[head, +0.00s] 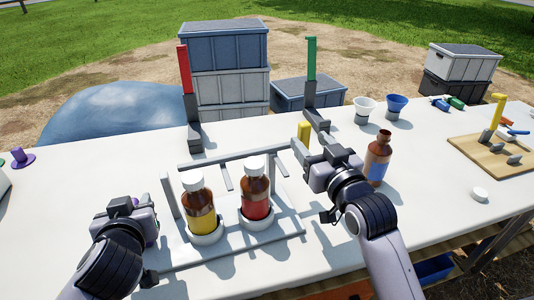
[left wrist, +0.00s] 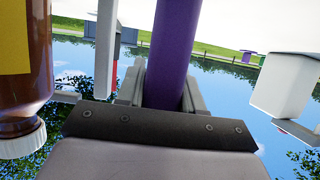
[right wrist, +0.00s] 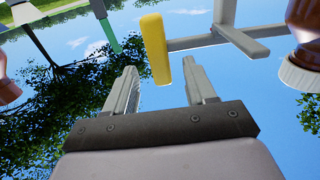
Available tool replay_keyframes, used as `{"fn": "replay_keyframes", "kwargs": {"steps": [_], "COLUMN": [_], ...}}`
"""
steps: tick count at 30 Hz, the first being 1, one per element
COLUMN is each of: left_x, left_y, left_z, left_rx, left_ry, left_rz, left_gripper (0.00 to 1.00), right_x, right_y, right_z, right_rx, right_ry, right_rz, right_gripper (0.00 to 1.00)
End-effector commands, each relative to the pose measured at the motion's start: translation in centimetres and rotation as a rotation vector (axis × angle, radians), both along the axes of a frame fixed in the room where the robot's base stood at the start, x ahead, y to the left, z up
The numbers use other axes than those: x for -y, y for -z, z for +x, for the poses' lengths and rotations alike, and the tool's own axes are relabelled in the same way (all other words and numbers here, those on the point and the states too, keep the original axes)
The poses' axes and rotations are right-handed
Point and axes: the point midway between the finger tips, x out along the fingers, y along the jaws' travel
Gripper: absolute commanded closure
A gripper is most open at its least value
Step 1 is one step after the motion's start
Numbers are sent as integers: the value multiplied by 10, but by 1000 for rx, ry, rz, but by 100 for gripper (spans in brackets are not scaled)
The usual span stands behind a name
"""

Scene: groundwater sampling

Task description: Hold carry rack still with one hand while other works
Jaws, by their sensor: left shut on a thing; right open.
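The grey carry rack (head: 170,196) stands on the white table. It holds a white-capped brown bottle with a yellow band (head: 201,222) and one with a red band (head: 257,208), both upright. My left gripper (head: 133,207) is at the rack's left side, shut on an upright purple post (left wrist: 175,50), which fills its jaws in the left wrist view. Whether the post joins the rack is hidden. My right gripper (head: 308,158) is open and empty behind the rack's right side. A yellow bar (right wrist: 155,48) stands just beyond its fingertips in the right wrist view.
An uncapped brown bottle with a blue label (head: 377,160) stands right of my right gripper. A white cap (head: 480,194) lies farther right. Red (head: 184,70) and green (head: 311,58) handles rise behind the rack. White (head: 364,108) and blue (head: 396,106) funnels stand at the back.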

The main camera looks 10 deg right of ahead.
Motion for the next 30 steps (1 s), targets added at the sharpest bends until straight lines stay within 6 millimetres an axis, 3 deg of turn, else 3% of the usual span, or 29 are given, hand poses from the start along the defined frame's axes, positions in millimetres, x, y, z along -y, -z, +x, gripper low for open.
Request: {"fn": "replay_keyframes", "kwargs": {"steps": [6,18,23,30], "left_x": [0,1,1,0], "left_y": [0,0,0,0], "left_z": [0,0,0,0], "left_rx": [1,1,1,1], "left_ry": [2,4,4,2], "left_rz": [-1,0,1,0], "left_gripper": [100,100,100,100], "right_x": [-2,-1,-1,-6], "right_y": [0,0,0,0], "right_z": [20,24,24,23], "right_rx": [0,-1,-1,0], "right_ry": [1,2,2,2], "right_rz": [0,0,0,3], "right_gripper": [45,45,94,94]}}
